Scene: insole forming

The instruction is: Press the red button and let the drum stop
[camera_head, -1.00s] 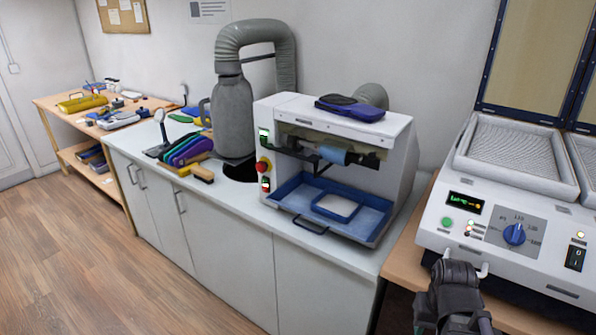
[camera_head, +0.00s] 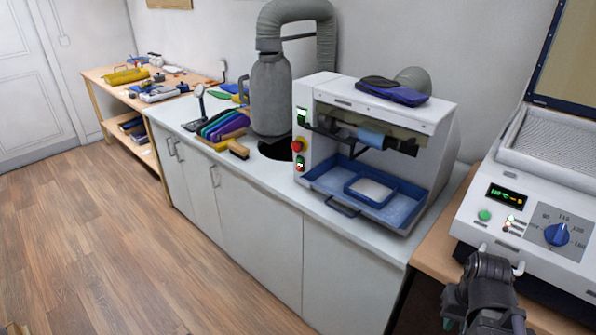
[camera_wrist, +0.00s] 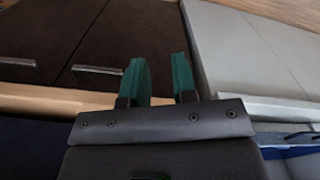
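The red button (camera_head: 297,145), with yellow around it, is on the left front edge of the white grinding machine (camera_head: 311,95) in the head view. The drum (camera_head: 370,138), with a blue band, sits in the machine's open front above a blue tray. I cannot tell whether it turns. My dark arm end shows at the lower right of the head view, in front of the heating press and well right of the button. In the wrist view, my gripper (camera_wrist: 160,80) has two teal fingers apart with nothing between them. Button and drum are not in the wrist view.
The blue tray (camera_head: 420,207) juts out below the drum. Coloured insoles (camera_head: 222,124) and a brush (camera_head: 238,150) lie on the counter left of the machine. The heating press (camera_head: 520,225) stands at the right. The wooden floor in front is clear.

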